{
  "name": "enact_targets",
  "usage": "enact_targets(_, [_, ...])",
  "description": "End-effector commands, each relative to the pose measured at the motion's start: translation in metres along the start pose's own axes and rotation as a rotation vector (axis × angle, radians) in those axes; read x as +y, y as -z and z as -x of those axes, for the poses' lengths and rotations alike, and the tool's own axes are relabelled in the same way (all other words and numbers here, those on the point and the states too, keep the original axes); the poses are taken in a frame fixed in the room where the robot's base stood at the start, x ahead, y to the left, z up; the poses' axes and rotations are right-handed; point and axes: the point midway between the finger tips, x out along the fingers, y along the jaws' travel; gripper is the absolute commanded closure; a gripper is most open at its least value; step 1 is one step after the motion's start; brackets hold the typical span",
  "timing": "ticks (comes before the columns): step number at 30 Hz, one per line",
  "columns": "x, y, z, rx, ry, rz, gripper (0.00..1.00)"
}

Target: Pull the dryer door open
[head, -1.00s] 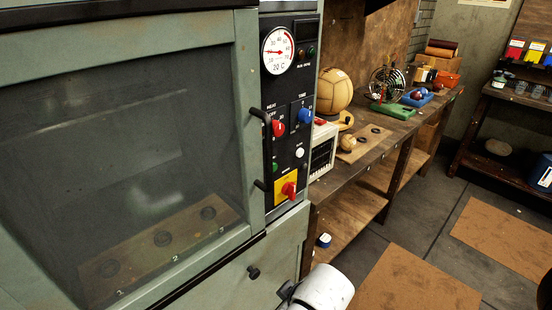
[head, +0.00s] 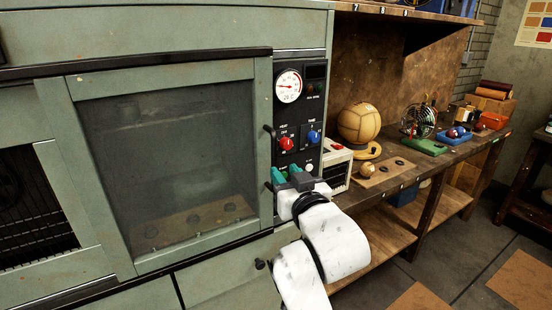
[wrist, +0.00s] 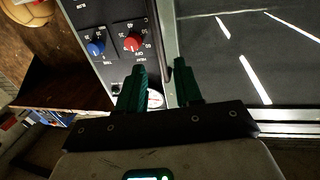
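The dryer door (head: 262,90) has a green-grey frame around a dark glass window and looks shut. Its black bar handle (head: 268,132) stands upright on the door's right edge, its lower part near my gripper. My gripper (head: 286,173) is in front of the control panel, just right of the handle. In the wrist view, the green fingers of my gripper (wrist: 160,72) are apart, with the panel and door edge beyond them. The right finger overlaps the door edge and handle area. I cannot tell whether the handle lies between the fingers.
The control panel (head: 300,105) has a dial, a red knob (head: 287,144) and a blue knob (head: 313,137) close above my gripper. A white device (head: 336,165) and a wooden workbench (head: 450,160) with balls stand at the right. Floor is free at the lower right.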

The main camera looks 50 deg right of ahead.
Motion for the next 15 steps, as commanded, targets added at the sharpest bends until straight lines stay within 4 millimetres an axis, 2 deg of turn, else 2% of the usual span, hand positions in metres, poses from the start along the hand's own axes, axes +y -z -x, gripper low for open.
enact_targets(9, [0.000, 0.002, -0.058, -0.002, 0.000, -0.003, 0.65])
enact_targets(15, [0.000, 0.001, -0.080, -0.002, 0.000, -0.001, 0.65])
